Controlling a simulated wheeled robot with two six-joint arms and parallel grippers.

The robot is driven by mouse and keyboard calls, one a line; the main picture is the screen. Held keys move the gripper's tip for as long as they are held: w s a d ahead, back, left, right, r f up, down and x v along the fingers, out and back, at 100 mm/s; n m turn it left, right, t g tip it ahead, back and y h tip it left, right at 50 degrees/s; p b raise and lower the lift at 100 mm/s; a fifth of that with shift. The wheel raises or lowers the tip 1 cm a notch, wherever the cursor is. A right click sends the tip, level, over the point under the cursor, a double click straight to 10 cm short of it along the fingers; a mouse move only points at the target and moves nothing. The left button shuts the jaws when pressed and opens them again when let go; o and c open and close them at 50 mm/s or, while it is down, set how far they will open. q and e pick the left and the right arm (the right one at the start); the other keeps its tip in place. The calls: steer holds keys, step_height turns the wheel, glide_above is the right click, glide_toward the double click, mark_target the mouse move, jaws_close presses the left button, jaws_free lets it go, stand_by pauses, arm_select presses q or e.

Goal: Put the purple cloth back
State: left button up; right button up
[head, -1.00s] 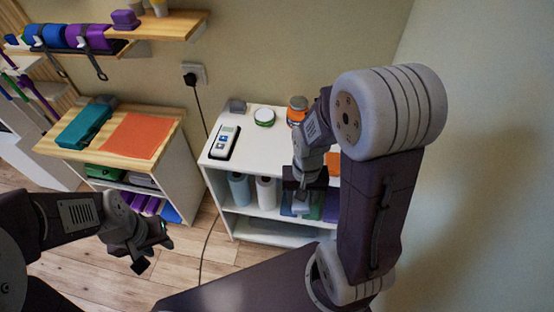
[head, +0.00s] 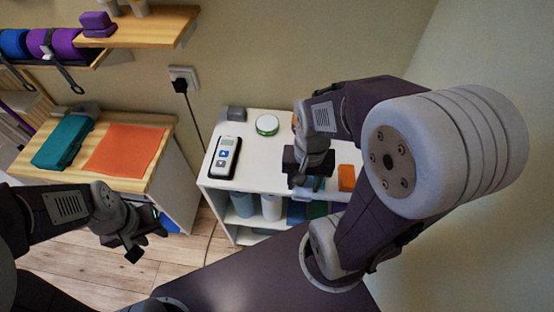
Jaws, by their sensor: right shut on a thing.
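My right gripper (head: 308,182) points down over the front right part of the white shelf unit's top. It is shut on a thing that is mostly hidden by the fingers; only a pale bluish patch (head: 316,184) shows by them. I cannot tell whether this is the purple cloth, and I make out no purple cloth for sure elsewhere. My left gripper (head: 146,246) hangs open and empty above the floor, in front of the wooden-topped cabinet.
The white shelf unit (head: 205,173) carries a handheld meter (head: 225,157), a green-rimmed round tin (head: 267,125), a grey block (head: 236,113) and an orange block (head: 347,178). Rolls (head: 271,207) stand below. An orange cloth (head: 125,149) and teal case (head: 64,142) lie on the cabinet.

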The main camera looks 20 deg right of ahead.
steer(key=shift+w, duration=0.15)
steer(key=shift+f, duration=0.2)
steer(key=w+f, duration=0.2)
steer(key=w, duration=0.1)
steer(key=shift+w+f+b, duration=0.1)
steer(key=shift+f+b, duration=0.1)
steer(key=shift+b, duration=0.15)
steer(key=w+f, duration=0.1)
steer(key=w, duration=0.1)
steer(key=w+f, duration=0.1)
steer(key=w, duration=0.2)
steer(key=w+f, duration=0.2)
steer(key=shift+w+d, duration=0.25)
steer(key=shift+w, duration=0.1)
steer(key=shift+s+f, duration=0.15)
steer(key=shift+f, duration=0.1)
step_height(320, 180, down, 3)
steer(key=shift+w+f, duration=0.2)
steer(key=shift+f, duration=0.15)
arm_select(q)
steer(key=shift+s+f, duration=0.2)
steer(key=shift+f, duration=0.15)
